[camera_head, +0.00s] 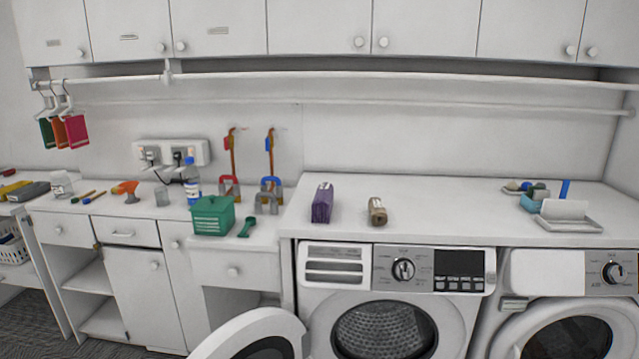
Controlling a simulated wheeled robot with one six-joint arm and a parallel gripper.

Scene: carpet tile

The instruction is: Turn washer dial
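A white washer-type machine (332,300) stands under the counter at centre right. Its round dial (403,269) is black and silver and sits on a grey panel beside a dark display. Its round door (256,337) is swung open to the left, and the metal drum (385,332) shows inside. A second white machine (529,269) stands at the right with its own dial (613,272) and a dark round door. I cannot tell which of the two is the washer. My gripper is not in view.
The counter (450,200) above the machines holds a purple package (322,203), a brown package (377,211) and a white tray (580,222). A green basket (212,215) stands on the left counter. The open door takes up room at the bottom centre.

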